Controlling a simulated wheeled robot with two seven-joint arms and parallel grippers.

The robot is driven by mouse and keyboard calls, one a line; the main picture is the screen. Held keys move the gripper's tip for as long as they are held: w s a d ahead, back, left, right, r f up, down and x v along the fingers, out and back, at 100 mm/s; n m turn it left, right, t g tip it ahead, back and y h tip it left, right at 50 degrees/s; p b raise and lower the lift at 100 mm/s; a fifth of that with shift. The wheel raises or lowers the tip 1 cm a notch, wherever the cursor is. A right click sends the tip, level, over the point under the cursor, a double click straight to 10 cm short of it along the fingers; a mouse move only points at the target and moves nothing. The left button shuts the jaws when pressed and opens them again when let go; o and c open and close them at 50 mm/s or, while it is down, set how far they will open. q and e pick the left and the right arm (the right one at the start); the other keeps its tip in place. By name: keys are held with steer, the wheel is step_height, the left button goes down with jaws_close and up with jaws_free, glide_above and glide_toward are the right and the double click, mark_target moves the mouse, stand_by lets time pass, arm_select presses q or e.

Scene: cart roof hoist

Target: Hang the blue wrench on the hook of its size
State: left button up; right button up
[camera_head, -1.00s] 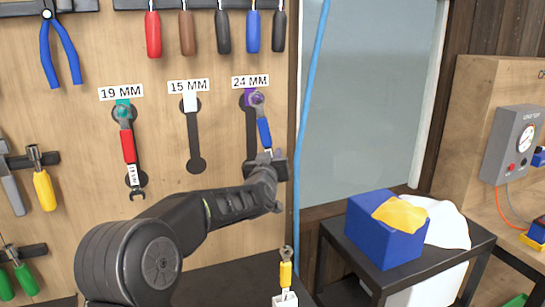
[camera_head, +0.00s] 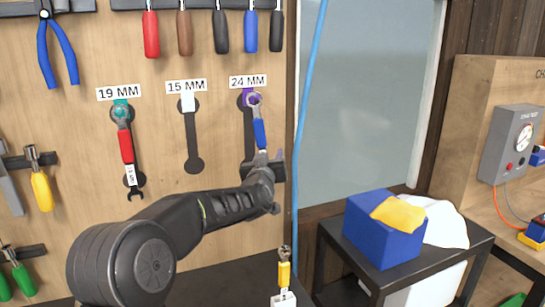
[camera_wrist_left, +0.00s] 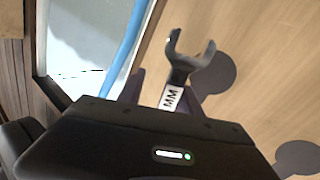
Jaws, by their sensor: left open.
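The blue wrench (camera_head: 259,134) hangs at the purple hook (camera_head: 247,97) under the 24 MM label (camera_head: 248,82), its ring end up at the hook. My left gripper (camera_head: 266,160) is open around or beside the wrench's lower end. In the left wrist view the wrench's open jaw (camera_wrist_left: 188,52) and a tag reading MM (camera_wrist_left: 171,98) stand in front of the gripper; the size number is hidden. A red wrench (camera_head: 126,147) hangs under the 19 MM label (camera_head: 119,93). The white hook (camera_head: 187,103) under the 15 MM label (camera_head: 186,87) is empty. My right gripper is out of view.
A blue cable (camera_head: 305,110) runs down just right of the board. A blue box (camera_head: 383,232) with a yellow cloth (camera_head: 399,213) sits on a dark side table (camera_head: 466,247).

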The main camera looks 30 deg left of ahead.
arm_select(q)
steer(key=b+v, duration=0.1)
steer(key=v, duration=0.6)
steer(key=shift+d, duration=0.35)
steer(key=shift+r, duration=0.1)
